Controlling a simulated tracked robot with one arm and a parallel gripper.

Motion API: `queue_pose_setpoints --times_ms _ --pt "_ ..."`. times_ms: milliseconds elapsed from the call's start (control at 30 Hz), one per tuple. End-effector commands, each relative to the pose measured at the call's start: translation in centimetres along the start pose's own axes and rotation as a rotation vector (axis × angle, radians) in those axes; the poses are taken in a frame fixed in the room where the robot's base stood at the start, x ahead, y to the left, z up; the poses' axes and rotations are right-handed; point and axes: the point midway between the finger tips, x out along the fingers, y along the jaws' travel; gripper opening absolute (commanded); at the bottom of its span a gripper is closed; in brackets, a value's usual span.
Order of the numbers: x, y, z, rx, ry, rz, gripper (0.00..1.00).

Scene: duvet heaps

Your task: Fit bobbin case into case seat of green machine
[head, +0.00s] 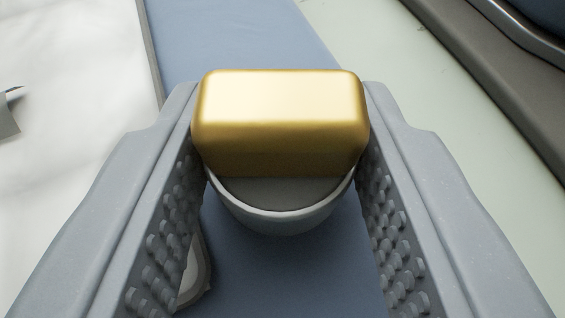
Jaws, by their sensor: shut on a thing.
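My gripper (281,130) is in the head view, its two grey studded fingers reaching in from the lower left and lower right. It is shut on a gold rounded block with a grey cup-shaped part under it, which appears to be the bobbin case (281,98). The gold block sits between the fingertips, touching both sides. The grey rounded part (285,219) shows below the block, on the near side. The green machine and its case seat cannot be made out in this view.
A blue strip (235,35) runs below the gripper. White cloth (70,90) lies on the left, with a small grey piece (6,115) at the edge. A pale surface (400,70) and a dark grey edged body (490,85) are on the right. A pale rounded object (197,270) shows behind the left finger.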

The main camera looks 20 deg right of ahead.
Motion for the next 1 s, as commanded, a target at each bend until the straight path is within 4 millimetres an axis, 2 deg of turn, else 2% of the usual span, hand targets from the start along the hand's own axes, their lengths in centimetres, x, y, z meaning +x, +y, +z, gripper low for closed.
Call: queue_pose_setpoints --times_ms 33,367,400,467,800,1000 --pt "0.2 0.0 0.6 0.0 -0.001 0.0 0.13" --pt "0.2 0.0 0.6 -0.001 0.001 0.0 0.13" --pt "0.3 0.0 0.7 -0.001 0.001 0.0 0.41" --pt "0.2 0.0 0.6 -0.001 0.001 0.0 0.57" --pt "0.1 0.0 0.5 -0.001 0.002 -0.001 0.57" --pt "-2.0 -0.1 0.4 -0.002 0.0 -0.001 0.57"
